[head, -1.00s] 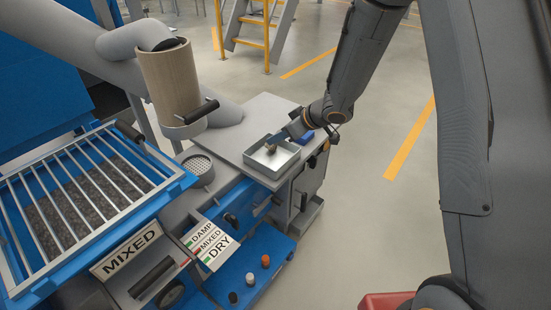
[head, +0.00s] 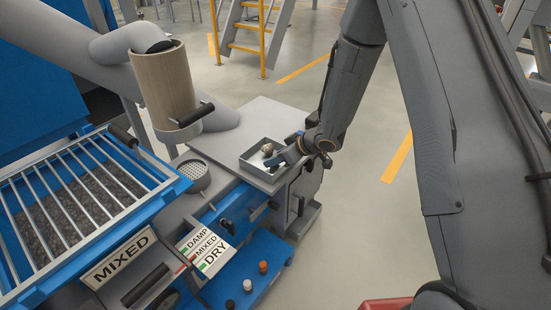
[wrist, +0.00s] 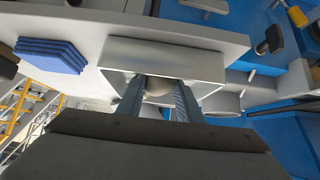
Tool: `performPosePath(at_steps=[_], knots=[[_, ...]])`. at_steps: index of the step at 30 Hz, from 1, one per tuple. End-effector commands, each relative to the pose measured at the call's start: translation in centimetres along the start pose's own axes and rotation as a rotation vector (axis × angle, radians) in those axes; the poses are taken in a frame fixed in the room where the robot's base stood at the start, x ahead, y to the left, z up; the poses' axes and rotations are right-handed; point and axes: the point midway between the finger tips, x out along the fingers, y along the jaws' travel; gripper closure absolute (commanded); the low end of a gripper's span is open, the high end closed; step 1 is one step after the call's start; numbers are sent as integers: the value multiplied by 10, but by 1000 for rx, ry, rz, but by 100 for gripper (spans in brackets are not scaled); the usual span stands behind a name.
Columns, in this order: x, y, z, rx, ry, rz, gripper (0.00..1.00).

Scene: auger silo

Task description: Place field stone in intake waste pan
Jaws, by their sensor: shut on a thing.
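A small beige-brown stone (head: 267,149) shows over the square grey metal pan (head: 249,163) in the head view. In the wrist view the rounded stone (wrist: 158,86) sits between the two fingers. My gripper (head: 273,155) reaches in from the right and is shut on the stone. It also shows in the wrist view (wrist: 158,94), with a finger on each side of the stone. The pan wall (wrist: 165,60) stands just beyond it. The fingers hide the stone's lower part, and I cannot tell whether it touches the pan floor.
The pan stands on a grey bench top (head: 253,112). A blue stack of pads (wrist: 50,55) lies beside it. Left are a round perforated cup (head: 190,176), a wooden-clad cylinder with a handle (head: 168,85) and a barred blue hopper (head: 80,200). DAMP/MIXED/DRY labels (head: 208,249) are in front.

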Motion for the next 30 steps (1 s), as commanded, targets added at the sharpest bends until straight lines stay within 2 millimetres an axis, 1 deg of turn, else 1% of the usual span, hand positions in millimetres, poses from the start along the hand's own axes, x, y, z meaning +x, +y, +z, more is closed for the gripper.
performPosePath(at_steps=[1, 2, 3, 5, 14, 17, 20, 30], knots=[[2, 0, 1, 0, 0, 0, 92], [1, 0, 1, 0, 0, 0, 64], [1, 0, 1, 0, 0, 0, 57], [1, 0, 1, 0, 0, 0, 49], [0, 0, 0, 0, 0, 0, 49], [-6, 0, -2, -1, 1, 1, 49], [-19, 1, -2, 1, 1, 2, 49], [-89, 1, -3, 1, 2, 3, 49]])
